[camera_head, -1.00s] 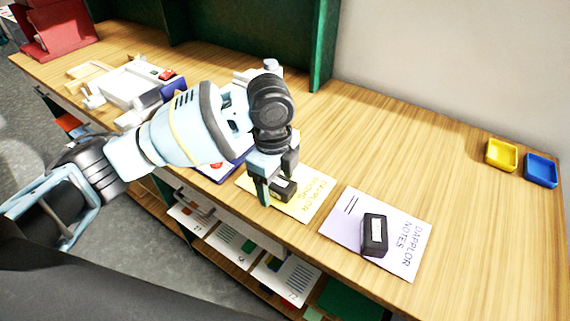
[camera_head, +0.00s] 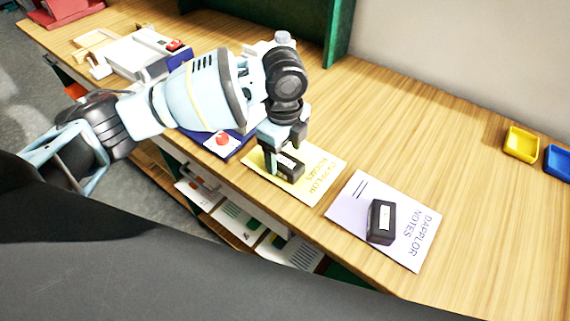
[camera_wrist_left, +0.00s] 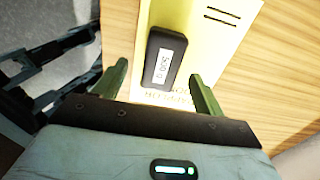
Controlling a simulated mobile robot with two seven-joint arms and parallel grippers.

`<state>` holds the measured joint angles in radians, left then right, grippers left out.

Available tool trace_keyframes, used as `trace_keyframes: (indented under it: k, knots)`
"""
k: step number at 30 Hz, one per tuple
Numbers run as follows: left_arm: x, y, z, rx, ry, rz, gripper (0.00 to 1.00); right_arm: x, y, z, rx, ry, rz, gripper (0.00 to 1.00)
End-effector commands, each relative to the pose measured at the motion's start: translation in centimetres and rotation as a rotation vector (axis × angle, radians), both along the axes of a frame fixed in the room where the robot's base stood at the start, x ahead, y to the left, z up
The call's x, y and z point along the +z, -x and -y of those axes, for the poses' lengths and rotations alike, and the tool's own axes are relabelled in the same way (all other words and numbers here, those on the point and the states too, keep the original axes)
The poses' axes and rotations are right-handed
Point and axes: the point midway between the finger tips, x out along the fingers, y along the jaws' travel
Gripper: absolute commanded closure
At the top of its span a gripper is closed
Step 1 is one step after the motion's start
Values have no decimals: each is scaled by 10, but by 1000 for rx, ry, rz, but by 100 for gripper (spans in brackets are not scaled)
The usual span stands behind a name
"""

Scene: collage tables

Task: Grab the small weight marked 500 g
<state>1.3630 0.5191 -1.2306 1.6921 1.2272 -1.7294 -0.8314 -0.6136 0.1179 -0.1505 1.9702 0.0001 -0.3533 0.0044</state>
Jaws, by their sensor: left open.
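The small black weight (camera_head: 290,166) lies on a yellow paper (camera_head: 318,178) on the wooden table. In the left wrist view the weight (camera_wrist_left: 165,58) carries a white label reading 500 g. My left gripper (camera_head: 284,162) is open just above and beside it. In the wrist view the open fingers (camera_wrist_left: 160,80) stand on either side of the weight's near end, with nothing held. Another black weight (camera_head: 381,222) with a white label lies on a lilac paper (camera_head: 350,215) to the right; its label is too small to read. My right gripper is not in view.
A yellow tray (camera_head: 521,144) and a blue tray (camera_head: 558,161) stand at the back right. A white device (camera_head: 135,55) and a blue pad with a red button (camera_head: 222,139) are to the left. The table's front edge runs close by the papers. The right side is largely clear.

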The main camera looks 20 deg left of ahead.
Motion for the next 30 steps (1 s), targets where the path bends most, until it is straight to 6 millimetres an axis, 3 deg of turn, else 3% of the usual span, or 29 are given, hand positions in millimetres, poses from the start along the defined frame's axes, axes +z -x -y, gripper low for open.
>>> trace_keyframes:
  k: [7, 17, 30]
  knots:
    - [-34, -2, 0, 0, -1, -4, 29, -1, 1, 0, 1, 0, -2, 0]
    - [-39, -2, 0, 0, 1, -1, 30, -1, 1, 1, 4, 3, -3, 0]
    - [-39, -2, 0, 0, 0, -2, 88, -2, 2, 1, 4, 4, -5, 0]
